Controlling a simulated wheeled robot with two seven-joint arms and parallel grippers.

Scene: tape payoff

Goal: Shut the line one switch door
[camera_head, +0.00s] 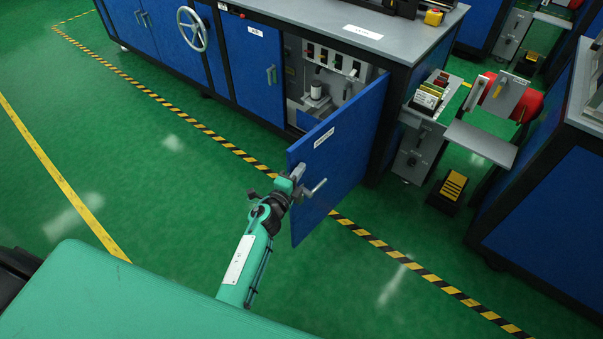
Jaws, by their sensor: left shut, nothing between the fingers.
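The blue switch door (345,150) stands swung wide open from the cabinet, with a white label and a metal handle (313,188) on its face. Behind it the open compartment (322,78) shows switches and a white cylinder. My left gripper (293,181) is at the door's outer face, beside the handle near the free edge. It is shut with nothing in it; whether it touches the door I cannot tell. My right gripper is not in view.
The grey-topped blue cabinet (252,62) with a handwheel (192,29) runs along the back. A control post (423,130) and a yellow pedal (453,186) stand right of the door. Green floor with a striped line (240,153) is clear at left.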

